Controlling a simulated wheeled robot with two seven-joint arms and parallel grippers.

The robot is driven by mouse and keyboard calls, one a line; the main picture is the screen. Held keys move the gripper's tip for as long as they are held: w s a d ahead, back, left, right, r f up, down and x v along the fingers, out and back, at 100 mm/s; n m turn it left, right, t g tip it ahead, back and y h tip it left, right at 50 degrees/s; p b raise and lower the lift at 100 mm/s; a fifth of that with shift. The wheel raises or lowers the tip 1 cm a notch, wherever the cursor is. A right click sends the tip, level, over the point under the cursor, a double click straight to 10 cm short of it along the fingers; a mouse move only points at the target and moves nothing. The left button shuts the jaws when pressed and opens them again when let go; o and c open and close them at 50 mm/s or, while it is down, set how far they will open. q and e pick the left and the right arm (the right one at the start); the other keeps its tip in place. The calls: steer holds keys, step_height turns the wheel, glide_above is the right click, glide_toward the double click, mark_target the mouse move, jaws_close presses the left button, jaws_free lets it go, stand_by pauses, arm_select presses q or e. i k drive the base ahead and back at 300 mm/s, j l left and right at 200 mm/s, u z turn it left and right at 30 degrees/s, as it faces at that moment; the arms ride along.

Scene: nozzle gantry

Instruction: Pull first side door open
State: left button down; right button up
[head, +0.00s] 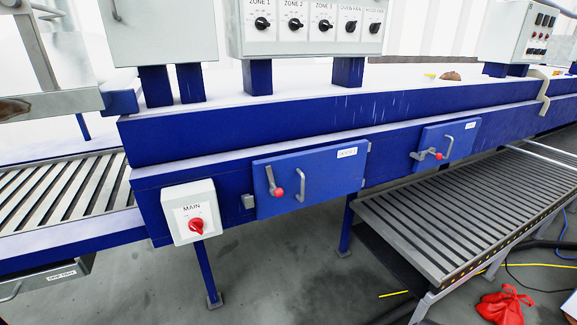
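Two blue side doors are set in the long blue side of the machine in the head view. The farther side door (461,138) is to the right, also looks shut, and has a similar handle and a red-knobbed lever (438,156). Neither of my grippers shows in this view.
A white MAIN switch box (194,211) with a red knob sticks out left of the nearer door. Control panels (311,25) stand above. A slatted conveyor (465,200) juts out at the right. Another slatted conveyor (62,195) is at the left. Grey floor (285,270) is open in front.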

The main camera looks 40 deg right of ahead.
mark_target(309, 178)
steer(key=z, duration=1.65)
